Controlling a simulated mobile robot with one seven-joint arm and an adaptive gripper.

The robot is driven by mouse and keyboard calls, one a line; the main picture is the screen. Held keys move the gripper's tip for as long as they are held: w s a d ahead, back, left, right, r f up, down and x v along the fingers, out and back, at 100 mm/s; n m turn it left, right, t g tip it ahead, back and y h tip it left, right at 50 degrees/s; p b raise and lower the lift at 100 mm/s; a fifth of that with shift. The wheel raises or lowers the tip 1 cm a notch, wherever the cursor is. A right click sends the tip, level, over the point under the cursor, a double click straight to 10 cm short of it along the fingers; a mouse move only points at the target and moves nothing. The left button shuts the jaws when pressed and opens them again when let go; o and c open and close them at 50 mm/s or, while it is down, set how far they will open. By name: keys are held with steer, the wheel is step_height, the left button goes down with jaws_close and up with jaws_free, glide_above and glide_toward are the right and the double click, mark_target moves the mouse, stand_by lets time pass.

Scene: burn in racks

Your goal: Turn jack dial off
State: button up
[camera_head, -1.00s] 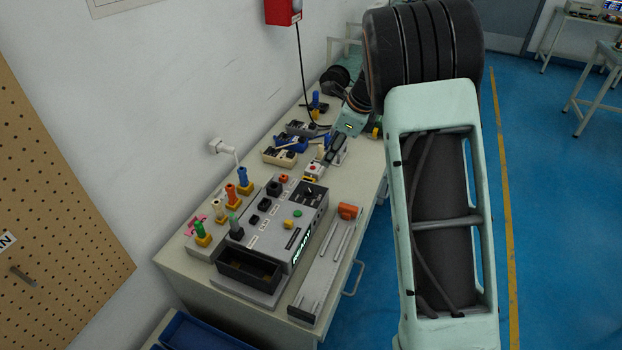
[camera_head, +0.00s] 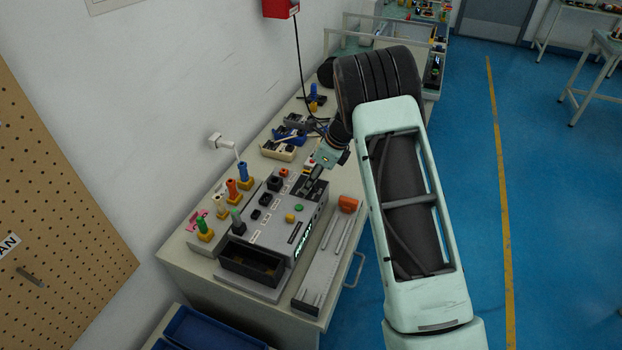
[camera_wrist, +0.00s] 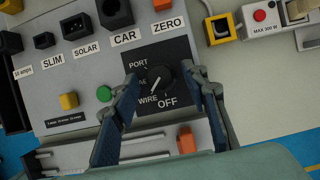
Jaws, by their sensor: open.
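The jack dial (camera_wrist: 157,78) is a round black knob on a black plate marked PORT, WIRE and OFF on the grey test box (camera_head: 270,228). In the wrist view its pale pointer line slants to the lower left, toward WIRE, away from OFF. My gripper (camera_wrist: 163,100) is open, with one finger on each side of the dial; I cannot tell whether either touches it. In the head view my gripper (camera_head: 312,184) is over the box's far right corner and hides the dial.
Yellow (camera_wrist: 69,101) and green (camera_wrist: 104,93) buttons are left of the dial; black sockets and an orange button (camera_wrist: 162,4) are above. A slide rail with an orange block (camera_head: 347,204) lies in front. Coloured plugs (camera_head: 232,190) stand behind the box.

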steer(key=shift+a+f, duration=0.1)
steer(key=shift+f, duration=0.1)
jaws_close()
steer(key=shift+w, duration=0.1)
steer(key=n+b, duration=0.1)
steer(key=n, duration=0.1)
steer(key=n+g, duration=0.1)
steer(key=n, duration=0.1)
steer(key=shift+w+f+n+g+y+b, duration=0.1)
steer(key=shift+w+n+g+y+b, duration=0.05)
steer(key=shift+n+g+y+b, duration=0.2)
steer(key=shift+n+g+b, duration=0.45)
steer(key=shift+n+g, duration=0.3)
steer(key=shift+n, duration=1.3)
